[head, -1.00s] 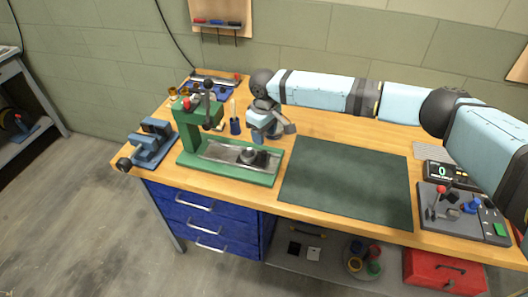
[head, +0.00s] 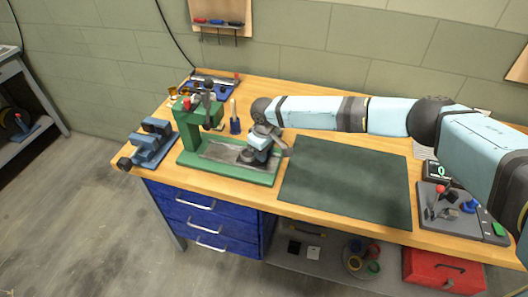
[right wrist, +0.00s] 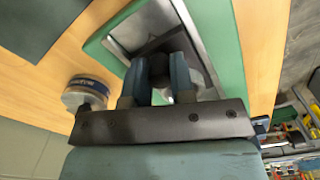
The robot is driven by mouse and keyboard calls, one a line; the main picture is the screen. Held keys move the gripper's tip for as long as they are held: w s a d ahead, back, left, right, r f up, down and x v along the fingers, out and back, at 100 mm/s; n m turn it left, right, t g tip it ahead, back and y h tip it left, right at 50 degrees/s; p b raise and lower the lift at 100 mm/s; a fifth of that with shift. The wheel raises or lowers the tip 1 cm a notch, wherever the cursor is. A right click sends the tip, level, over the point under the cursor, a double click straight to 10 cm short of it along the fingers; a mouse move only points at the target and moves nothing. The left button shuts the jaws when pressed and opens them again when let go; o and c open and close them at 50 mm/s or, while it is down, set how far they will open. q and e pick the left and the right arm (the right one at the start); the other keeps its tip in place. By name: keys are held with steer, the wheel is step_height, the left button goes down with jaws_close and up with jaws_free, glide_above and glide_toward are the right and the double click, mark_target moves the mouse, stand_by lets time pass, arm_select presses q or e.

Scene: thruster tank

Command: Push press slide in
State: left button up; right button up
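The green press (head: 188,135) stands on the workbench at left centre, with a lever and dark knob at its top. Its metal slide (head: 222,151) lies along the green base, with a dark round piece (head: 250,157) at its right end, partly hidden by my gripper. My right gripper (head: 257,152) is down at this end. In the right wrist view, its two fingers (right wrist: 160,75) stand apart with a dark knob (right wrist: 158,66) between them; whether they touch it is unclear. The metal slide channel (right wrist: 125,32) shows beyond. My left gripper is not in view.
A blue vise (head: 152,142) sits left of the press. A blue pot (head: 235,126) with a brush stands close behind the gripper. A dark green mat (head: 345,182) is clear to the right. A control box (head: 462,212) stands at the far right.

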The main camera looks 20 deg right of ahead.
mark_target(240, 154)
jaws_close()
steer(key=w+a, duration=0.1)
steer(key=a, duration=0.1)
steer(key=w+a+b, duration=0.1)
steer(key=w+a, duration=0.2)
steer(key=a, duration=0.1)
steer(key=shift+w+a, duration=0.35)
steer(key=shift+a, duration=0.05)
steer(key=o, duration=0.7)
jaws_free()
steer(key=shift+o, duration=0.2)
steer(key=shift+r, duration=0.1)
step_height(240, 154, up, 14)
steer(key=b, duration=0.1)
